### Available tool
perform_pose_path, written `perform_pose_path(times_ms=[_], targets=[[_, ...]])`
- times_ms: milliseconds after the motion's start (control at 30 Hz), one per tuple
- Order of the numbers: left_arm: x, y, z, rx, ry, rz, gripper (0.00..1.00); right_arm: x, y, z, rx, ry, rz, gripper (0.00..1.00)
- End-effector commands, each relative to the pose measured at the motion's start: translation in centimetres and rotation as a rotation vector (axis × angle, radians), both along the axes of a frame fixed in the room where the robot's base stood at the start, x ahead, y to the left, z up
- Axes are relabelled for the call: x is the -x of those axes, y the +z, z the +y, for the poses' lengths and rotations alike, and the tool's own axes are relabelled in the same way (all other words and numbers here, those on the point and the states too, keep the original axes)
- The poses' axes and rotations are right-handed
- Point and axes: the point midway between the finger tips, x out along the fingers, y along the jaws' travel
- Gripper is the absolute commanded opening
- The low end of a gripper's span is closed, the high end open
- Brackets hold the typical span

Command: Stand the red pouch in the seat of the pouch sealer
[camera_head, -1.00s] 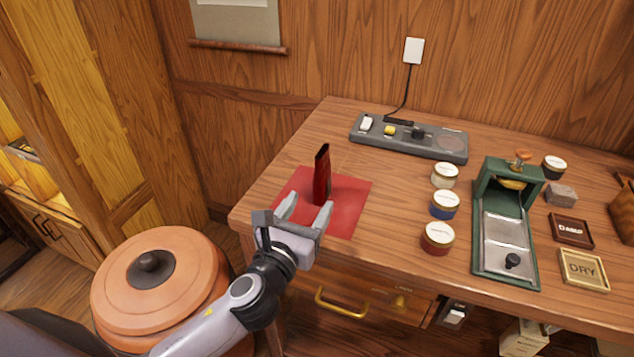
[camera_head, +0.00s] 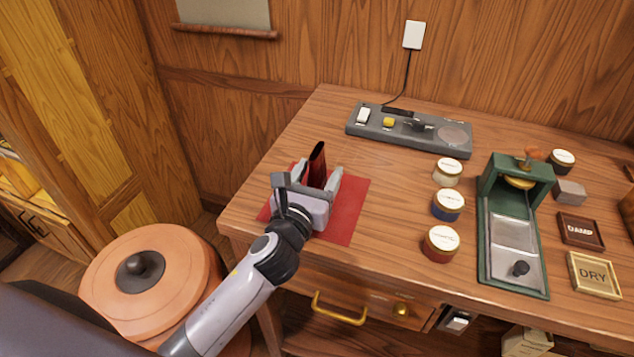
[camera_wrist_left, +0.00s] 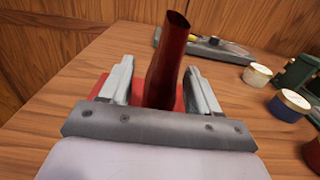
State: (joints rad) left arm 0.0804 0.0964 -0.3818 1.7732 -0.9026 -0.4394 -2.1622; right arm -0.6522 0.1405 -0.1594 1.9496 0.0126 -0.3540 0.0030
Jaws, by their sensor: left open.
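The red pouch (camera_head: 317,166) stands upright on a red mat (camera_head: 348,207) at the left of the table, its dark open top showing. It also shows in the left wrist view (camera_wrist_left: 168,62). My left gripper (camera_head: 320,176) is open, with one finger on each side of the pouch and a visible gap at each side in the left wrist view (camera_wrist_left: 158,82). The pouch's lower part is hidden behind the gripper in the head view. A long grey device (camera_head: 408,131), seemingly the pouch sealer, lies at the back of the table. My right gripper is not in view.
Three lidded jars, white (camera_head: 447,172), blue (camera_head: 448,204) and red (camera_head: 440,243), stand mid-table. A green press (camera_head: 487,232) and the DAMP (camera_head: 581,231) and DRY (camera_head: 595,275) trays are to the right. Bare wood lies between mat and grey device.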

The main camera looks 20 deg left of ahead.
Motion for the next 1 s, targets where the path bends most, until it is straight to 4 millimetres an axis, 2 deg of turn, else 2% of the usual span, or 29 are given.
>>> perform_pose_path(times_ms=[300,333,500,633,667,867,1000], targets=[[-0.63,0.0,-0.06,0.001,-0.001,0.0,0.62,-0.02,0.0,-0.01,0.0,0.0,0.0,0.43],[-0.62,-0.01,-0.06,0.001,-0.001,0.0,0.58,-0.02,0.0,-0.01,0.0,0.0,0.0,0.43],[-0.61,-0.02,-0.06,0.001,-0.001,0.001,0.06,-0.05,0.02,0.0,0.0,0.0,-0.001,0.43],[-0.6,-0.03,-0.05,0.0,-0.001,0.001,0.06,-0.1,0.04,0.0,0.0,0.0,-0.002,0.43],[-0.6,-0.02,-0.05,0.0,-0.001,0.001,0.01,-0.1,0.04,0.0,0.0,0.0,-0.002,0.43],[-0.59,0.05,-0.05,0.0,-0.001,0.0,0.0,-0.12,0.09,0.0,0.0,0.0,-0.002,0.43],[-0.62,0.78,-0.02,-0.001,-0.001,-0.001,0.0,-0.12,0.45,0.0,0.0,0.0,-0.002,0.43]])
